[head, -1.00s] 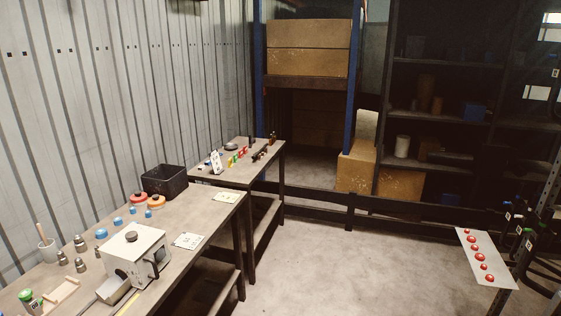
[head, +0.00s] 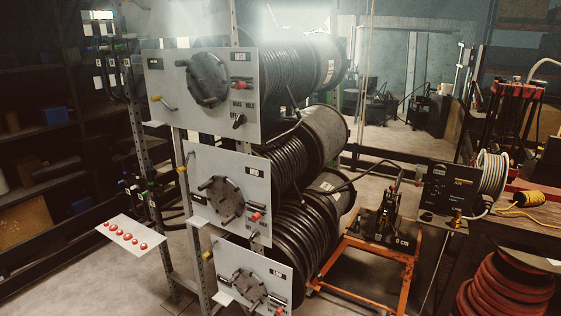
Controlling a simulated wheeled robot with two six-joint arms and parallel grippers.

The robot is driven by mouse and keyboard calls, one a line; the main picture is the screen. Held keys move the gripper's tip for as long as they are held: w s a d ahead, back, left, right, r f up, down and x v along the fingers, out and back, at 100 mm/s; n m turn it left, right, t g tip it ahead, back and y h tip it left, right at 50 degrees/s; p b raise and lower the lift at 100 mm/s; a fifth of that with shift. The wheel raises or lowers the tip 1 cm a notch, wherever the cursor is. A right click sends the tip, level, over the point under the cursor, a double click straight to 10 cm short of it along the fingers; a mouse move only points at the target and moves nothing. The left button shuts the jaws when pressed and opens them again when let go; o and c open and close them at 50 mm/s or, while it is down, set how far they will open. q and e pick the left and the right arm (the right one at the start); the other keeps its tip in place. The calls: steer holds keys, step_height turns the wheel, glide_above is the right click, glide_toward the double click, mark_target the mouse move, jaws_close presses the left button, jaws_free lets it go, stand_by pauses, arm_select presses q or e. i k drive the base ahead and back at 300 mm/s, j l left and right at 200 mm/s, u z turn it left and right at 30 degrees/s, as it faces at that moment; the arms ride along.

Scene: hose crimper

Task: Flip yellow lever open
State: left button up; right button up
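I cannot tell which part is the task's yellow lever. Small yellow-tipped handles stick out at the left edges of three grey reel panels: one on the top panel (head: 157,98), one on the middle panel (head: 182,170) and one on the bottom panel (head: 207,255). A small yellow part (head: 457,219) also shows low on a black control box (head: 447,192) at the right. A dark machine (head: 384,217) sits on an orange frame (head: 400,257) left of that box. Neither of my grippers is in view.
Large black hose reels (head: 310,215) fill the middle. A small tray with red knobs (head: 124,233) is at the left. A bench at the right holds a coiled yellow cord (head: 527,199), with red hose (head: 503,290) below.

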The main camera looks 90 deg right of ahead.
mark_target(455, 178)
steer(key=l+z, duration=0.1)
steer(key=z, duration=4.45)
steer(key=i+j+z, duration=0.45)
steer(key=z, duration=0.2)
steer(key=i+j, duration=0.35)
steer(key=i+j+z, duration=0.15)
steer(key=i+j, duration=0.15)
steer(key=j, duration=0.2)
steer(key=i+j, duration=0.35)
steer(key=i+j+z, duration=0.1)
steer(key=i+j, duration=0.2)
steer(key=j, duration=0.25)
steer(key=i+j, duration=0.3)
steer(key=j, duration=0.2)
steer(key=z, duration=0.05)
